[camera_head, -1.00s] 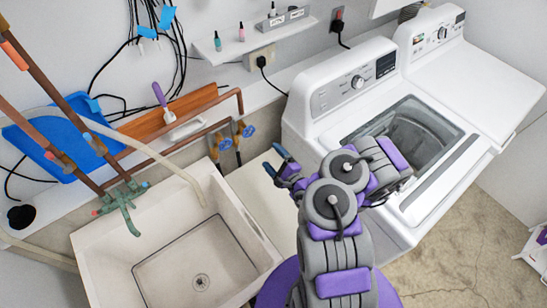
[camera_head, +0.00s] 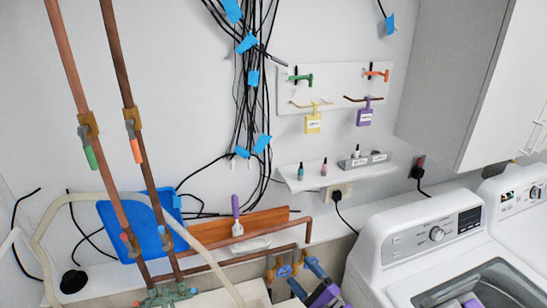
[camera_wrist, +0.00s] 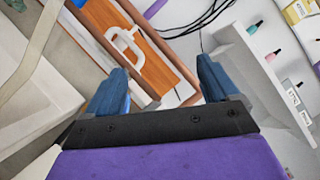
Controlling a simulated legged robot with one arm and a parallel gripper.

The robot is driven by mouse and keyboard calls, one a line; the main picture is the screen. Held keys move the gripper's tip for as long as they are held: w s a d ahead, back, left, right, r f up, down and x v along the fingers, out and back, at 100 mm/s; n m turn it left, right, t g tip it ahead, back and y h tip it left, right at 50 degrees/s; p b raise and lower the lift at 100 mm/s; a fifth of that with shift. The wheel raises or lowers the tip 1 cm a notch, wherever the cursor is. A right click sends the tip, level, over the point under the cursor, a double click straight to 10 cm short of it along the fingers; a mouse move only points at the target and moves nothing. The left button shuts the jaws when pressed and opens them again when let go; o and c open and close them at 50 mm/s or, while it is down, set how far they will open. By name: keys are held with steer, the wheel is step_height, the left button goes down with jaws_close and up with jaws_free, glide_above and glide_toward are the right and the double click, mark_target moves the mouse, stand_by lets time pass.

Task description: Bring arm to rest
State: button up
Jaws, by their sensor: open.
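My gripper (camera_head: 305,279) shows at the bottom of the head view, in front of the pipes and to the left of the near washing machine. Its blue fingers also show in the wrist view (camera_wrist: 162,95), spread wide with nothing between them. The gripper is open and empty. Beyond the fingers in the wrist view are the copper pipe and the orange-brown board. Most of my arm is below the edge of the head view; a purple part shows at the bottom.
A white shelf (camera_head: 338,174) with small bottles is on the wall. Copper pipes (camera_head: 235,261) and a blue tray (camera_head: 140,228) are at the left. Black cables (camera_head: 250,110) hang in the middle. A cabinet (camera_head: 463,80) is upper right.

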steer(key=s+a+r+n+g+y+b, duration=0.2)
steer(key=s+a+r+n+g+y, duration=0.65)
steer(key=a+r+n+g, duration=0.3)
steer(key=s+a+r+n+g+h+b, duration=0.1)
steer(key=s+a+r+n+g+h, duration=0.15)
steer(key=s+g, duration=0.35)
steer(key=s+a+r+n+g+h+b, duration=0.1)
steer(key=s+a+n+g+h, duration=0.15)
steer(key=s, duration=0.45)
steer(key=s+d+f+n+g+h+b, duration=0.1)
steer(key=s+d+f+h+b, duration=0.1)
steer(key=s+d+f+h, duration=0.3)
steer(key=s+d+f+n+g+h+b, duration=0.1)
steer(key=s+n+h, duration=0.15)
steer(key=s, duration=0.55)
steer(key=s+d+f+m+t+h+b, duration=0.1)
steer(key=s+d+m+t+h+b, duration=0.2)
steer(key=d+h, duration=0.6)
steer(key=shift+s+d+f+m+t, duration=0.4)
steer(key=shift+s+d+t, duration=0.2)
steer(key=shift+d, duration=2.4)
